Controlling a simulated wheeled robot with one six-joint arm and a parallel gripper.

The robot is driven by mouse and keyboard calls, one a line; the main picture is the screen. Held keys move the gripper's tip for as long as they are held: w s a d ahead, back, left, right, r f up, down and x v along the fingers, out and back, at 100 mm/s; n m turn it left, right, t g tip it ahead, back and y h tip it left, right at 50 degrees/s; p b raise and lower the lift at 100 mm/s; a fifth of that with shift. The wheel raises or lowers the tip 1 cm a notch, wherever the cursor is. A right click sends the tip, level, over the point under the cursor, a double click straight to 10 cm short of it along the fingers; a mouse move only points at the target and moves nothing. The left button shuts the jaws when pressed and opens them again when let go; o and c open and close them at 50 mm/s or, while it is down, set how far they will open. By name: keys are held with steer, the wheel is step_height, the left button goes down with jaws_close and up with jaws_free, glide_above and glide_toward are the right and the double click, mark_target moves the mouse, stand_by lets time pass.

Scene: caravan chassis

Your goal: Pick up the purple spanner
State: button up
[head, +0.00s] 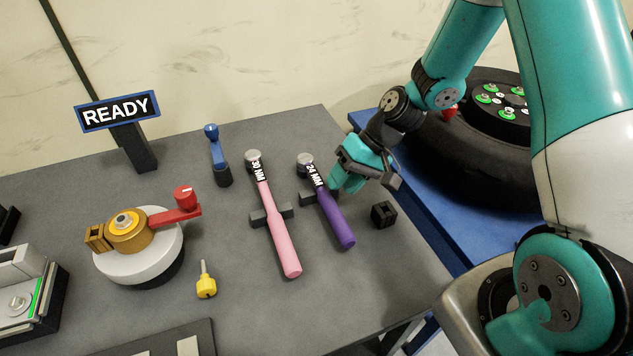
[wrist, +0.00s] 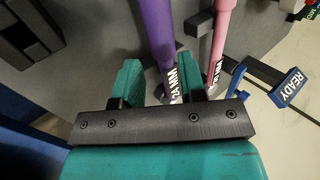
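The purple spanner (head: 334,219) lies on the grey bench in the head view, with a grey head and a black "24 NM" label. It also shows in the wrist view (wrist: 152,28), where its labelled neck appears between the two teal fingers. My gripper (head: 345,180) is right beside the label end of the spanner in the head view. In the wrist view my gripper (wrist: 160,78) is open, with gaps between the spanner and the fingers. I cannot tell how far the fingertips are above or around the shaft.
A pink spanner (head: 278,236) marked "30 NM" lies close to the left. A small black block (head: 383,214) sits to the right. A wheel (head: 455,160) rests on a blue surface.

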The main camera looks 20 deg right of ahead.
mark_target(331, 198)
steer(key=p+x, duration=0.1)
steer(key=x, duration=0.5)
steer(key=shift+s+a+f, duration=0.1)
steer(key=shift+s+a, duration=0.1)
steer(key=shift+c, duration=0.5)
jaws_close()
